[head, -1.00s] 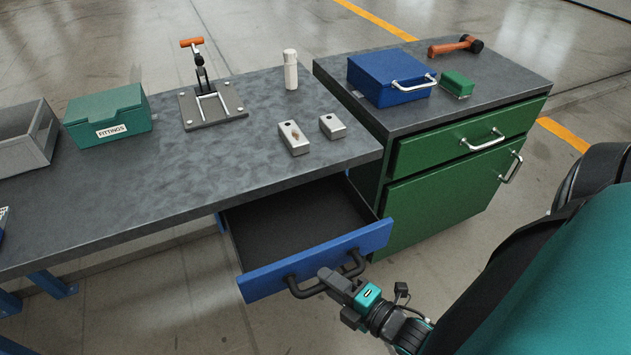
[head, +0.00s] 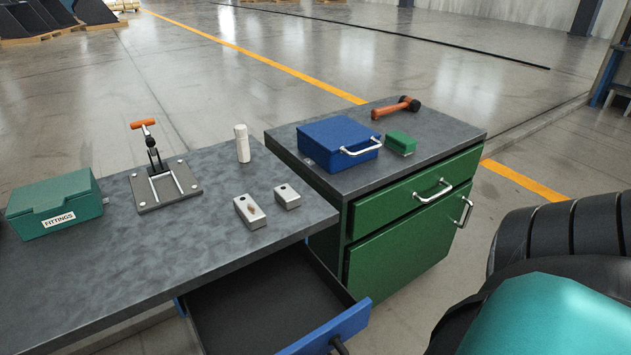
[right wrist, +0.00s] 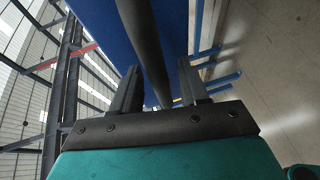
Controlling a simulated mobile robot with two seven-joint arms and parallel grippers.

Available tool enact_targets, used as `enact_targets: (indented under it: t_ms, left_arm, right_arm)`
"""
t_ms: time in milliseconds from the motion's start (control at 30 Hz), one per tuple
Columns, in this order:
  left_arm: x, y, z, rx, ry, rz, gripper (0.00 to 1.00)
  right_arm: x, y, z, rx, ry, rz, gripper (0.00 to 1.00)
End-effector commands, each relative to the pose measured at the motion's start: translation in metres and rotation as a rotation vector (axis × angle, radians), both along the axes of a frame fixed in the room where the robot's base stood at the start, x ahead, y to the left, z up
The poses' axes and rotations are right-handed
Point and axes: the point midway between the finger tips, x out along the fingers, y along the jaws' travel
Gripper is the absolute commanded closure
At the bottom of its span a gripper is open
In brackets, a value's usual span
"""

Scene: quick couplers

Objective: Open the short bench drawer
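The short bench drawer (head: 330,331) has a blue front and stands pulled out from under the grey bench top, with its dark, empty-looking inside showing. Part of its dark bar handle (head: 340,346) shows at the bottom edge of the head view. In the right wrist view the handle (right wrist: 149,45) runs between the fingers of my right gripper (right wrist: 158,65), with the blue front behind it. The fingers are spread, with a gap visible on each side of the bar. My right gripper is out of the head view. My left gripper is in neither view.
The bench top (head: 100,262) holds a green fittings box (head: 55,205), a toggle clamp (head: 165,187), a white bottle (head: 242,144) and two metal blocks. A green cabinet (head: 400,248) stands right of the drawer, carrying a blue case (head: 335,142), a green block and a mallet.

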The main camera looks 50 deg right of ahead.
Motion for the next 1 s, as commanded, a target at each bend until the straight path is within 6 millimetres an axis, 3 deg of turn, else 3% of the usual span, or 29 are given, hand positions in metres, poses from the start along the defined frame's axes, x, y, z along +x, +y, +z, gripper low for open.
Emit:
enact_targets:
  t_ms: [233, 367, 800, 1000]
  left_arm:
    - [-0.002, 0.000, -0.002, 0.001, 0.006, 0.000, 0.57]
    - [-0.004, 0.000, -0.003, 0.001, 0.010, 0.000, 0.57]
    - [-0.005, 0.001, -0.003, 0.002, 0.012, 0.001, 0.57]
    - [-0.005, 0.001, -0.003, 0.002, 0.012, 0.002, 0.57]
  right_arm:
    - [-0.001, 0.000, 0.000, 0.000, 0.001, 0.000, 0.56]
    - [-0.013, -0.002, 0.002, 0.001, 0.003, 0.000, 0.56]
    - [-0.101, -0.017, 0.018, 0.000, 0.004, -0.001, 0.56]
    - [-0.122, -0.020, 0.022, 0.001, 0.001, -0.001, 0.56]
